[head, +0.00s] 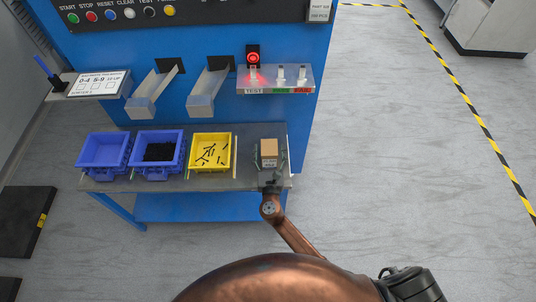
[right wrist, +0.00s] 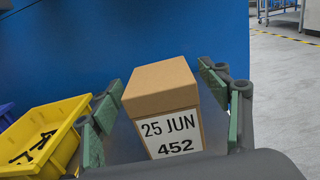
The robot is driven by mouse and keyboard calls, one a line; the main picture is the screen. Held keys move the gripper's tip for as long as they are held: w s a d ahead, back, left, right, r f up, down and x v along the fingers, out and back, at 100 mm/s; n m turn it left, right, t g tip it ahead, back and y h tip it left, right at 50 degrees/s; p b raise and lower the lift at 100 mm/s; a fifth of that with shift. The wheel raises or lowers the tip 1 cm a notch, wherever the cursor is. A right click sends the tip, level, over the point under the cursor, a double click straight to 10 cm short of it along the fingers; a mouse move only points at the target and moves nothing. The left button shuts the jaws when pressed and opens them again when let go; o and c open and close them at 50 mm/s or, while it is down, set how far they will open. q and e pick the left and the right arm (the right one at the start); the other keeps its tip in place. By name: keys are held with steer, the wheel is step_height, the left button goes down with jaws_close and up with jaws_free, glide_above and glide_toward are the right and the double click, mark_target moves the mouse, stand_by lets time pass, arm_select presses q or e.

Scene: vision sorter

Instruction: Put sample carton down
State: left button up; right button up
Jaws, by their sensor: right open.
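The sample carton (head: 269,147) is a small brown box at the right end of the grey table (head: 205,178). In the right wrist view the carton (right wrist: 165,88) has a white label reading "25 JUN 452" and looks upright. My right gripper (head: 271,163) is open, with its green-padded fingers on either side of the carton. In the right wrist view the right gripper (right wrist: 160,112) shows a gap between its left finger and the box. The carton's base is hidden there. My left gripper is out of view.
A yellow bin (head: 231,152) with dark pieces stands left of the carton. A blue bin (head: 180,153) with black pieces and another blue bin (head: 104,150) stand farther left. Behind are two chutes and a test shelf (head: 275,88) with a red-lit lamp (head: 253,56).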

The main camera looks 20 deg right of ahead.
steer(key=shift+w+d, duration=0.1)
steer(key=shift+w, duration=0.2)
steer(key=shift+c, duration=0.3)
steer(key=shift+r, duration=0.1)
steer(key=c, duration=1.8)
